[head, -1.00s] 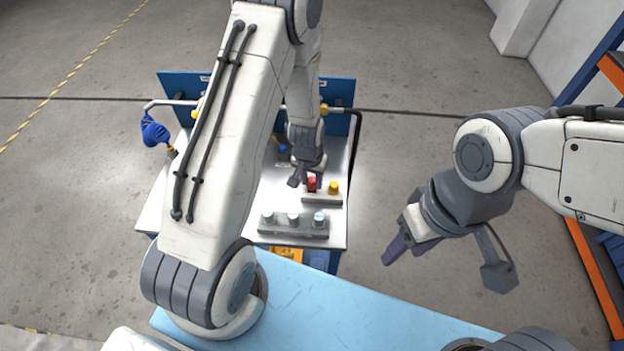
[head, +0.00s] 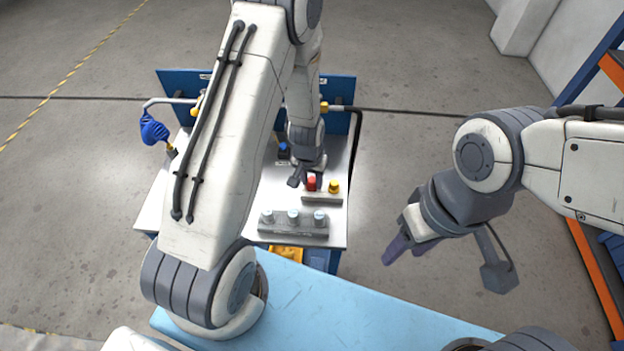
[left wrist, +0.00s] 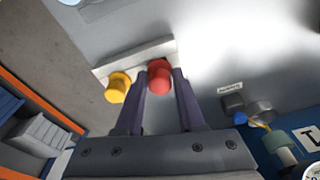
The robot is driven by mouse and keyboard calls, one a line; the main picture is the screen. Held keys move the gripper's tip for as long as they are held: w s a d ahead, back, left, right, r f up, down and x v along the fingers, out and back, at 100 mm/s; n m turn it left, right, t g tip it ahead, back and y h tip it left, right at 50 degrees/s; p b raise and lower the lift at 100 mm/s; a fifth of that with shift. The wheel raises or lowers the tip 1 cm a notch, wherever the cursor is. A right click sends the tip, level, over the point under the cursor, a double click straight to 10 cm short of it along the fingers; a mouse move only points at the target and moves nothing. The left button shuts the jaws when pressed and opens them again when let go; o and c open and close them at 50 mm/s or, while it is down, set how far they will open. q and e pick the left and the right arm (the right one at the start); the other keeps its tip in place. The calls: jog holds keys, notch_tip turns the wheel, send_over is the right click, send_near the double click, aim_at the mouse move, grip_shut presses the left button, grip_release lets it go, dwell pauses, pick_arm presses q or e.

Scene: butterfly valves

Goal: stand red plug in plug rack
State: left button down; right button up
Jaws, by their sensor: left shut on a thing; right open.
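The red plug (head: 311,183) is at the left part of the pale plug rack (head: 322,198), beside a yellow plug (head: 334,187) standing in the rack. My left gripper (head: 303,181) is shut on the red plug. In the left wrist view the red plug (left wrist: 159,77) is between the two fingers, over the rack (left wrist: 133,59), with the yellow plug (left wrist: 118,87) just left of a finger. The plug's lower end is hidden, so I cannot tell how deep it sits. My right gripper (head: 405,246) is open and empty, right of the bench.
A grey block (head: 293,230) with several pale-topped pieces stands in front of the rack on the metal bench (head: 250,205). A blue handle (head: 153,130) on a pipe is at the left. Blue panels (head: 340,92) stand at the back. A light blue surface (head: 330,305) lies nearest me.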

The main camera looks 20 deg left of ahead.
aim_at(312, 180)
pick_arm(q)
jog(key=shift+f, duration=0.2)
grip_release()
dwell(0.5)
jog(key=shift+r+p, duration=3.65)
jog(key=shift+r, duration=0.15)
